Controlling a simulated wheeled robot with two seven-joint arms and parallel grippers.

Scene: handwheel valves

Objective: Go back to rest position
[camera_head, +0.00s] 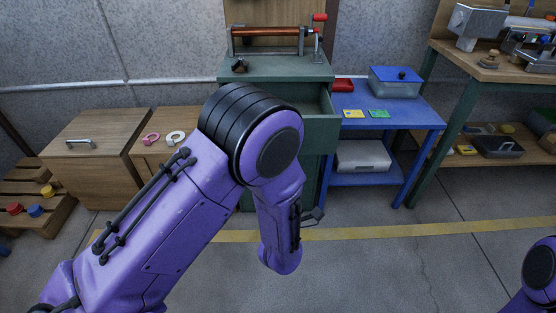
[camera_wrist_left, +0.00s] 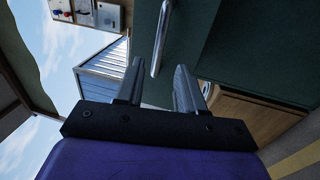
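My purple left arm comes in from the left in the head view, with its black-banded elbow in front of the green cabinet (camera_head: 275,68).
The green cabinet's drawer (camera_head: 322,132) stands open behind my elbow. Wooden cabinets (camera_head: 95,140) and a pallet (camera_head: 30,200) are left. Grey floor with a yellow stripe (camera_head: 400,231) lies in front.

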